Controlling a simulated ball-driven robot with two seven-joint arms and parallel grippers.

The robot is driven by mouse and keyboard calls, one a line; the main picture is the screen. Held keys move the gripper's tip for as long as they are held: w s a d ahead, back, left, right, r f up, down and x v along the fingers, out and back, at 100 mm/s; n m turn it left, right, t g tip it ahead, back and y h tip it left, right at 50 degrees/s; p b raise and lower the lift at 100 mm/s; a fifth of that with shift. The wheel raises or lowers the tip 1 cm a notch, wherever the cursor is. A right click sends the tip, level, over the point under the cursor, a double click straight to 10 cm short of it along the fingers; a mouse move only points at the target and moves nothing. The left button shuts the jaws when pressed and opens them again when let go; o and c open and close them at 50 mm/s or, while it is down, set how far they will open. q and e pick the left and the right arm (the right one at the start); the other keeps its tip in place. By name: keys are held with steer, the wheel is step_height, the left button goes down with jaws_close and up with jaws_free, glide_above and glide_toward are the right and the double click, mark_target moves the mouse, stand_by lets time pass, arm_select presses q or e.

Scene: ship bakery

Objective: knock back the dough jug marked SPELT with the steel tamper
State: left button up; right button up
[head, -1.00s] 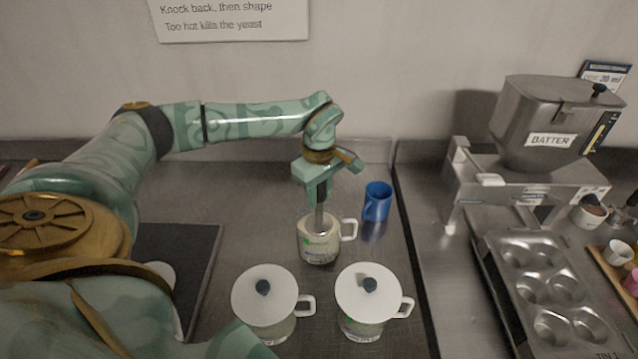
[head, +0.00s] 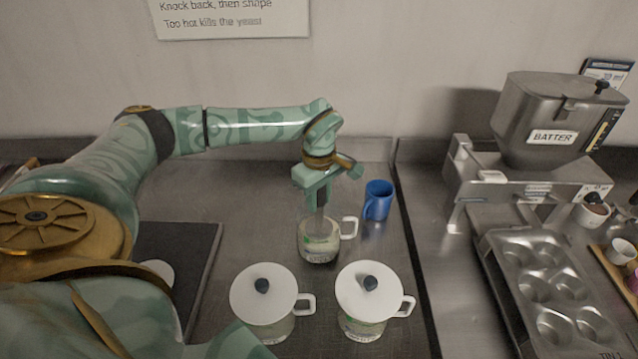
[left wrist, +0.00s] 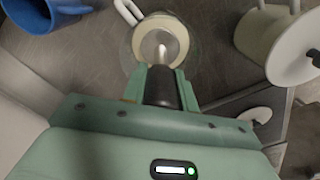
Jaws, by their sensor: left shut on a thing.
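My left gripper (head: 316,190) is shut on the steel tamper (head: 319,222) by its dark handle and points straight down. The tamper's steel shaft reaches into the open dough jug (head: 321,247), a clear jug with a white handle and pale dough. The jug's label is too small to read. In the left wrist view the tamper (left wrist: 161,50) stands within the jug's rim, over the dough (left wrist: 147,57). Two more jugs with white lids and dark knobs, the left jug (head: 264,291) and the right jug (head: 367,291), stand in front. My right gripper is out of view.
A blue mug (head: 378,201) stands just right of the open jug. A dark mat (head: 190,255) lies to the left. Further right are the batter hopper (head: 553,115) and a muffin tin (head: 510,244). A wall stands close behind the counter.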

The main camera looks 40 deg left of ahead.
arm_select(q)
steer(key=shift+f+b, duration=0.5)
steer(key=shift+f, duration=0.65)
step_height(320, 180, up, 11)
steer(key=p, duration=1.1)
steer(key=shift+r, duration=0.1)
stand_by(0.4)
